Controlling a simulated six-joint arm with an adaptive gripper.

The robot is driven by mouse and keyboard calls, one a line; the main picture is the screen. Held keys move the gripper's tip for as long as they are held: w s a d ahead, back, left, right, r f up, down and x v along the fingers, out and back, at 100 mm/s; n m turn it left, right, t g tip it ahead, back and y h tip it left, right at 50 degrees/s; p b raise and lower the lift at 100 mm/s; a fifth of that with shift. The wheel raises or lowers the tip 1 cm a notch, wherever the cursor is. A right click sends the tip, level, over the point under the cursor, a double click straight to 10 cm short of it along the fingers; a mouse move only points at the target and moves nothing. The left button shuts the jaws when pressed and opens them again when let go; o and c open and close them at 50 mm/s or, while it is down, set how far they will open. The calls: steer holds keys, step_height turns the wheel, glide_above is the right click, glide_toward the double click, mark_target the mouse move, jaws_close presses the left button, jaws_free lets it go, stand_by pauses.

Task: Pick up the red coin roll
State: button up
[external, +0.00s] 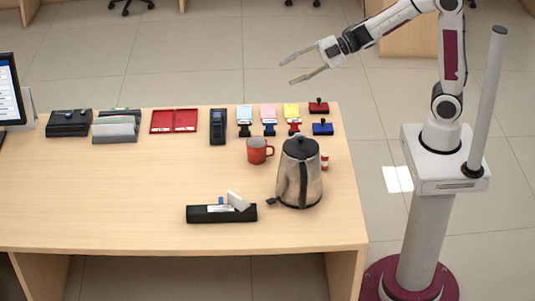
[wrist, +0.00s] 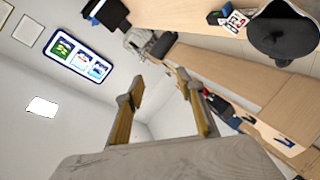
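A small red and white cylinder (external: 324,160), which looks like the red coin roll, stands upright on the wooden counter (external: 120,190) near its right edge. It is just right of the steel kettle (external: 299,175). My gripper (external: 287,74) is open and empty, raised well behind and above the counter, with its fingers pointing left. It is clearly apart from the roll. In the wrist view my open fingers (wrist: 160,82) have nothing between them, and I cannot make out the roll there.
A red mug (external: 259,151) stands left of the kettle. Red (external: 319,106) and blue (external: 323,128) stamp items lie behind the roll. A black tray (external: 221,213) with white cards is in front. Several stamps and pads line the back edge. The counter's left middle is clear.

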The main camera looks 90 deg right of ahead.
step_height(320, 180, down, 8)
steer(key=n+g+y, duration=0.2)
steer(key=m+t+y, duration=0.1)
steer(key=m+y, duration=0.5)
steer(key=m, duration=0.2)
glide_toward(325, 162)
steer(key=shift+s+d+r, duration=0.1)
steer(key=shift+d+r, duration=0.1)
steer(key=shift+d, duration=0.55)
steer(key=shift+x, duration=1.3)
steer(key=shift+a+r, duration=0.1)
steer(key=shift+x, duration=2.55)
